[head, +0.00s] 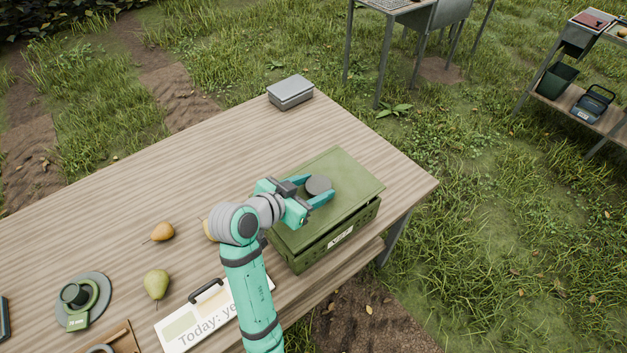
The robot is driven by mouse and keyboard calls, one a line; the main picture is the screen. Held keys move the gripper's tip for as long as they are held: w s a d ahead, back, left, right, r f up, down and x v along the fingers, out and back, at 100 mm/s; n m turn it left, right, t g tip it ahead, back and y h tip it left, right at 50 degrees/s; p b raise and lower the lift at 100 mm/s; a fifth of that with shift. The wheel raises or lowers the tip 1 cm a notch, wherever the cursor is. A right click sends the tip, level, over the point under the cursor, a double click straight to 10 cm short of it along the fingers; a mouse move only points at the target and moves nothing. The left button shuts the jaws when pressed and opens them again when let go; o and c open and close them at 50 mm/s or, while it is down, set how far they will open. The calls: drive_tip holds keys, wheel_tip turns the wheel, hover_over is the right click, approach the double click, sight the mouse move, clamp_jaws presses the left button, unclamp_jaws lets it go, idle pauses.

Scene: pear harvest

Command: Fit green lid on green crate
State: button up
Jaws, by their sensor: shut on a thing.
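The green crate (320,252) stands near the right end of the wooden table, with a pale label on its front side. The green lid (345,178) lies over the crate's top and covers its opening. Its near left part is hidden by my arm, so I cannot tell whether it is seated all round. A round grey knob (318,185) rises from the lid. My gripper (318,190) is above the lid with its teal fingers on either side of the knob, shut on it.
On the table (200,160) are a brown pear (162,231), a green pear (156,284), a sign (185,328) with a black handle, a green ring gauge (80,300) and a grey box (290,92). Another brown pear is partly hidden behind my arm. The back middle is clear.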

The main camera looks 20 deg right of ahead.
sight(313, 196)
drive_tip(key=shift+f, duration=1.6)
drive_tip(key=shift+a, duration=0.1)
drive_tip(key=shift+f, duration=0.55)
idle(0.5)
drive_tip(key=o, duration=0.9)
drive_tip(key=shift+s, duration=0.1)
